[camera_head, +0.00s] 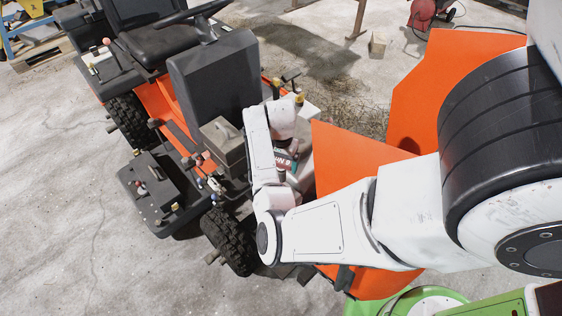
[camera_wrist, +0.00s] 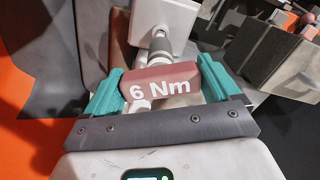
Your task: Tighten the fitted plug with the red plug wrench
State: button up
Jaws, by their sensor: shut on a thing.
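The red plug wrench (camera_wrist: 178,72), marked "6 Nm", lies across between the teal fingers of my gripper (camera_wrist: 160,84) in the wrist view. My gripper is shut on it. A grey metal shank (camera_wrist: 157,48) runs from the wrench up to a pale block (camera_wrist: 165,20). The fitted plug is hidden, so I cannot tell how the wrench sits on it. In the head view the red wrench (camera_head: 283,160) shows partly beside my white arm, at the front of the orange ride-on mower (camera_head: 160,98).
A grey box (camera_head: 222,140) stands left of my gripper and shows close at the right in the wrist view (camera_wrist: 275,55). A black tray (camera_head: 150,190) with small parts is farther left. Orange panels (camera_head: 430,95) rise on the right. Concrete floor (camera_head: 80,240) is clear at lower left.

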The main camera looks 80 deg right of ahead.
jog(key=shift+f, duration=0.2)
jog(key=shift+f+b, duration=0.3)
jog(key=shift+f+b, duration=0.4)
jog(key=shift+f, duration=0.3)
jog(key=shift+f, duration=0.35)
jog(key=shift+f+b, duration=1.05)
jog(key=shift+f, duration=0.35)
jog(key=shift+m+p, duration=0.35)
jog(key=shift+m, duration=0.85)
jog(key=shift+m, duration=1.2)
